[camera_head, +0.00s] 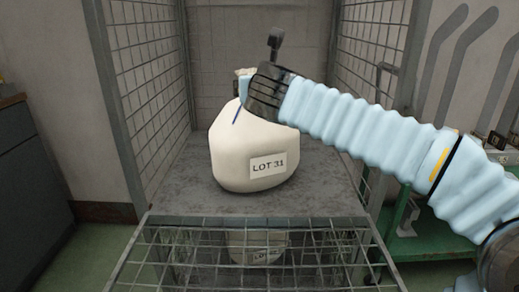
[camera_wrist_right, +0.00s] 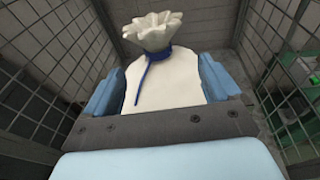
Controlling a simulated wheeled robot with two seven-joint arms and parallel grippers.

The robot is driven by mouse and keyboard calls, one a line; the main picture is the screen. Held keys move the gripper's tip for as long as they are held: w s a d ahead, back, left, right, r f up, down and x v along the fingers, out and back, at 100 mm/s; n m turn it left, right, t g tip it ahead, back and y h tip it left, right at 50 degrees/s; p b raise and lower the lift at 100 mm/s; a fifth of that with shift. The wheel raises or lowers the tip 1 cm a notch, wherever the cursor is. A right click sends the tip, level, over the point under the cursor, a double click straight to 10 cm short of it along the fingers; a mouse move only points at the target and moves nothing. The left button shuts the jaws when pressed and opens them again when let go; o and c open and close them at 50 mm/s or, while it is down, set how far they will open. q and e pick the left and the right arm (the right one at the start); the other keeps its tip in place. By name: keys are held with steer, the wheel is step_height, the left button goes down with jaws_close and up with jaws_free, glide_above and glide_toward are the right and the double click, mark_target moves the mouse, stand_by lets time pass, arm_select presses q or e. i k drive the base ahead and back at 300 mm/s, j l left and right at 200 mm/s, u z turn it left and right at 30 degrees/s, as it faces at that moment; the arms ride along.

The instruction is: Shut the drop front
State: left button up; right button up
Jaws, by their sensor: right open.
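The drop front (camera_head: 258,223) is a grey wire-mesh panel at the front of the cage. It hangs lowered, sloping out towards me from the shelf's front edge. A cream sack (camera_head: 245,160) labelled LOT 31 stands upright on the shelf behind it. My right gripper (camera_head: 245,92) is above the shelf at the sack's top. In the right wrist view its blue fingers (camera_wrist_right: 160,82) are apart, one on each side of the sack, below the gathered neck with its blue tie. I cannot tell whether they touch it. My left gripper is out of view.
Mesh side walls (camera_head: 150,85) stand left and right of the grey shelf (camera_head: 320,185). Another labelled sack (camera_head: 257,247) shows below through the drop front's mesh. A green stand (camera_head: 430,235) is at the right, a dark cabinet (camera_head: 30,180) at the left.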

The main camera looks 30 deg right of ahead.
mark_target(398, 281)
steer(key=k+j, duration=0.5)
steer(key=k, duration=0.2)
steer(key=k+j, duration=0.5)
steer(key=k, duration=0.15)
